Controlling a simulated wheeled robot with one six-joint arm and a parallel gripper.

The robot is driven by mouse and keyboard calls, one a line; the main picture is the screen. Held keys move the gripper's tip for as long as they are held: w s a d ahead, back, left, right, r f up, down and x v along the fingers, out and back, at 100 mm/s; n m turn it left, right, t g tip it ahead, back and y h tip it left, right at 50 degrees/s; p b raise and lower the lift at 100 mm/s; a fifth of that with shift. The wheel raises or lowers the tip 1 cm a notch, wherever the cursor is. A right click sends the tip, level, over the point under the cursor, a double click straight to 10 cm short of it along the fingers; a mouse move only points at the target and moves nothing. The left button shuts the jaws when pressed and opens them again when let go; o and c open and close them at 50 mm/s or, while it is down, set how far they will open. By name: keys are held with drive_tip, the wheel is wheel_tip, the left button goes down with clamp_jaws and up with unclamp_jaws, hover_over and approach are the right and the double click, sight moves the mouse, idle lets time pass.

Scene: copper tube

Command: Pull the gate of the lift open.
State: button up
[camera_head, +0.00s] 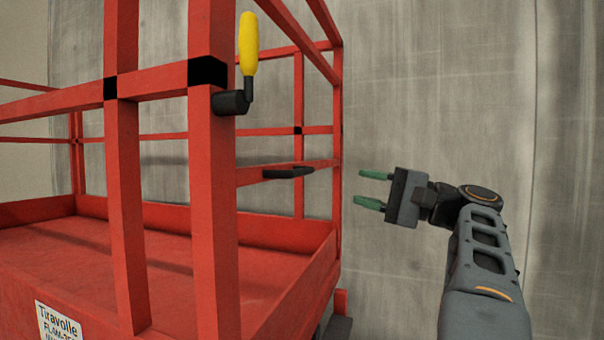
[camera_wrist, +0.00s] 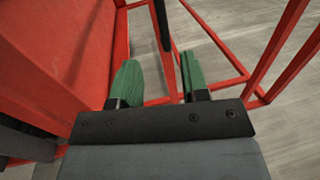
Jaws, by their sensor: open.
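The red lift (camera_head: 222,235) fills the left half of the head view. A black handle (camera_head: 288,172) sits on a red mid-height rail on the lift's right side, which looks like the gate. A dark bar (camera_wrist: 163,25), probably this handle, shows ahead of the fingers in the wrist view. A lever with a yellow grip (camera_head: 248,43) stands upright on a black mount on the near post. My gripper (camera_head: 360,187) is open and empty, its green fingers pointing left toward the handle, apart from it. The open fingers also show in the wrist view (camera_wrist: 160,62).
The lift's red platform floor (camera_head: 100,275) is empty, with red rails and posts around it. A white label (camera_head: 58,322) is on its near side. A grey concrete wall (camera_head: 430,70) stands behind. The space around my gripper, right of the lift, looks clear.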

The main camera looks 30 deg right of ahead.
sight(305, 173)
drive_tip(key=p+x, duration=0.3)
drive_tip(key=x, duration=0.8)
drive_tip(key=shift+a+r, duration=0.2)
drive_tip(key=shift+a, duration=0.05)
drive_tip(key=shift+p+x, duration=0.4)
drive_tip(key=shift+x, duration=0.5)
drive_tip(key=shift+f, duration=0.15)
clamp_jaws()
